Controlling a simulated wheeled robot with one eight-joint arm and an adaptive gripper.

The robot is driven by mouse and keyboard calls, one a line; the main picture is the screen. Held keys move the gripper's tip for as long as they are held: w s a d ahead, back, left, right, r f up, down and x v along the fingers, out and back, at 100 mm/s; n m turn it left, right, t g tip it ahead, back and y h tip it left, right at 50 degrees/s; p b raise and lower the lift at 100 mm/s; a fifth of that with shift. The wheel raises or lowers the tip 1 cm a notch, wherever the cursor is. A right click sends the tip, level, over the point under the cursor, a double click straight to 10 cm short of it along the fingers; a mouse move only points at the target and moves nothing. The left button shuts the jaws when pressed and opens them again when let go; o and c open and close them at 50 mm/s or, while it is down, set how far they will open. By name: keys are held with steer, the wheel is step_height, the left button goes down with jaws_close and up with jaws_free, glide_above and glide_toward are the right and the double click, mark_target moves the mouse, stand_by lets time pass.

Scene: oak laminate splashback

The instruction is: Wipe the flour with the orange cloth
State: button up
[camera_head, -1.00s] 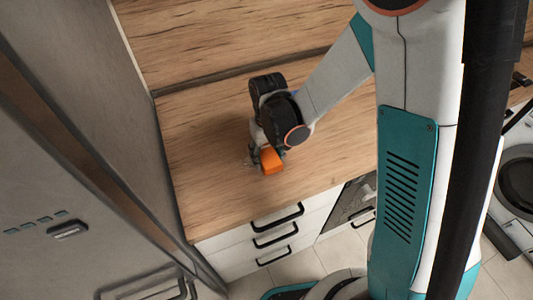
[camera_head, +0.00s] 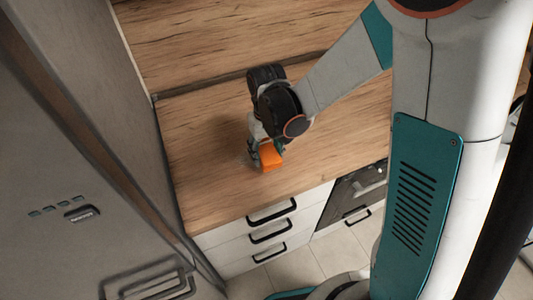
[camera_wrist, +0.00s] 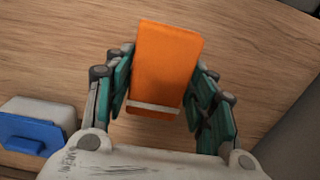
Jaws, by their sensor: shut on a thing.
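The orange cloth (camera_head: 270,155) is a small block-like pad with a pale strip along one edge, clearer in the wrist view (camera_wrist: 166,62). My gripper (camera_head: 262,160) is shut on it, one teal finger on each side in the wrist view (camera_wrist: 158,88). The cloth is low over the wooden counter (camera_head: 330,130); I cannot tell for sure whether it touches. No flour is clear in either view now; any under the cloth or gripper is hidden.
A tall grey fridge (camera_head: 60,150) stands close on the left of the counter. White drawers with black handles (camera_head: 270,237) are below the front edge, an oven (camera_head: 355,190) to their right. The wood splashback (camera_head: 230,35) is behind. The counter right of the gripper is clear.

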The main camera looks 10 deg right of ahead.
steer(key=shift+r+p, duration=0.55)
steer(key=shift+r, duration=0.65)
